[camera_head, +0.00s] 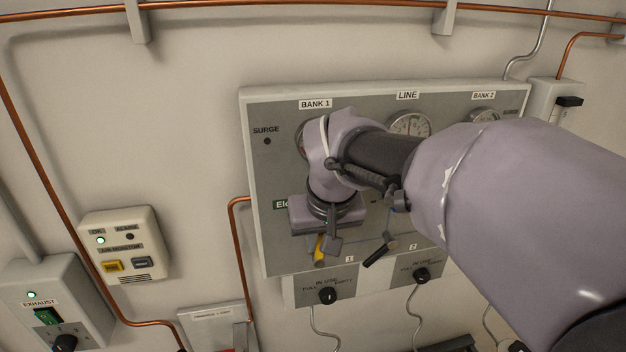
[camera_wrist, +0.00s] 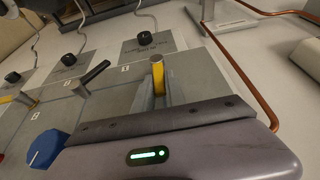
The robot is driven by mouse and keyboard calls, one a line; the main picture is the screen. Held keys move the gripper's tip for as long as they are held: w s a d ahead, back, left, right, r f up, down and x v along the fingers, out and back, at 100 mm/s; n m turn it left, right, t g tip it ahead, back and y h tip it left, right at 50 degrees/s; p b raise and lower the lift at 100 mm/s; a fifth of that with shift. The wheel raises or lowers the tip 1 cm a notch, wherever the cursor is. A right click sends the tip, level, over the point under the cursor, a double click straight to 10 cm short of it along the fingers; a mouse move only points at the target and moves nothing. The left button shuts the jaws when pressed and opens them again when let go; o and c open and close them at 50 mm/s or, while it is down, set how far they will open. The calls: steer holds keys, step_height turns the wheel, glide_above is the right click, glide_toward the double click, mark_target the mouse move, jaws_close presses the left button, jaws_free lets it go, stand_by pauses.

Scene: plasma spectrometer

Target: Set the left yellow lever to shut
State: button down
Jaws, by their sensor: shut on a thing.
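The left yellow lever (camera_head: 319,250) is on the grey panel (camera_head: 262,180) below the BANK 1 label, with its end pointing down in the head view. The wrist view shows this lever (camera_wrist: 157,76) between the two fingers of my gripper (camera_wrist: 160,98), its rounded end sticking out past them. My gripper (camera_head: 330,242) is shut on it. The lever's base is hidden by my gripper. Another yellow lever (camera_wrist: 18,99) shows at the left edge of the wrist view.
A black-handled lever (camera_head: 380,250) is just right of my gripper, also in the wrist view (camera_wrist: 92,76). A blue knob (camera_wrist: 47,148) is close by. Black knobs (camera_head: 327,295) sit on plates below. A copper pipe (camera_head: 235,240) runs left of the panel.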

steer(key=shift+a, duration=0.1)
steer(key=shift+s+a+h, duration=0.1)
steer(key=shift+a+h, duration=0.3)
steer(key=shift+h, duration=0.4)
steer(key=a+t+h, duration=0.1)
steer(key=h, duration=0.1)
steer(key=a+f+n+h+p, duration=0.1)
steer(key=h, duration=0.2)
steer(key=a+n+t+h+p, duration=0.1)
steer(key=h, duration=0.1)
steer(key=shift+s+a+f+t, duration=0.1)
steer(key=shift+s+f+t, duration=0.2)
steer(key=shift+f, duration=0.1)
steer(key=h+p, duration=0.1)
steer(key=f+t+h, duration=0.1)
steer(key=h, duration=0.1)
steer(key=a+n+h+p, duration=0.1)
steer(key=shift+s+f+p, duration=0.15)
steer(key=shift+f+p, duration=0.15)
steer(key=shift+f, duration=0.05)
steer(key=shift+a+f+n+t+h+p, duration=0.1)
steer(key=shift+f+n+t+h+p, duration=0.25)
steer(key=shift+f+t+h+p, duration=0.4)
steer(key=shift+f+n+t+h+p, duration=0.3)
steer(key=shift+h+p, duration=0.2)
steer(key=shift+h, duration=0.45)
